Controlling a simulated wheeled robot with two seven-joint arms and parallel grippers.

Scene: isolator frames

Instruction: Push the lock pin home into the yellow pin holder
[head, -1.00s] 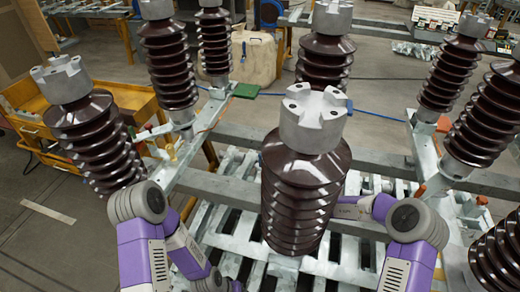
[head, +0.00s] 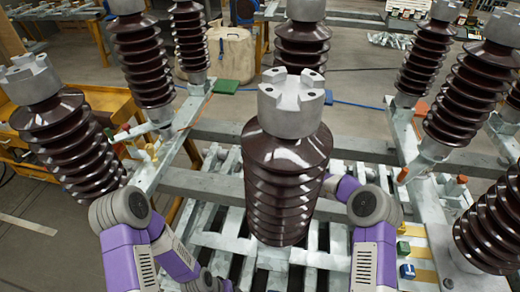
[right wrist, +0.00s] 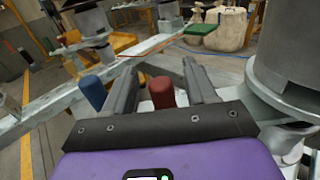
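In the right wrist view my right gripper (right wrist: 160,80) has its two dark fingers apart. A red cylinder (right wrist: 162,92) shows between them; I cannot tell whether they touch it. A blue cylinder (right wrist: 93,92) stands just left of the left finger. I cannot tell which piece is the lock pin. Yellow parts with a red-topped piece (head: 124,128) show on the left grey beam in the head view; the yellow pin holder is not clearly identifiable. In the head view the central insulator hides my right gripper, and my left gripper is out of sight.
A large brown insulator (head: 287,185) stands in the middle, with several others around it. Grey steel beams (head: 215,185) cross the frame. A green block (head: 403,250) and a blue block (head: 407,271) sit at the right. A yellow cart (head: 120,100) stands at the left.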

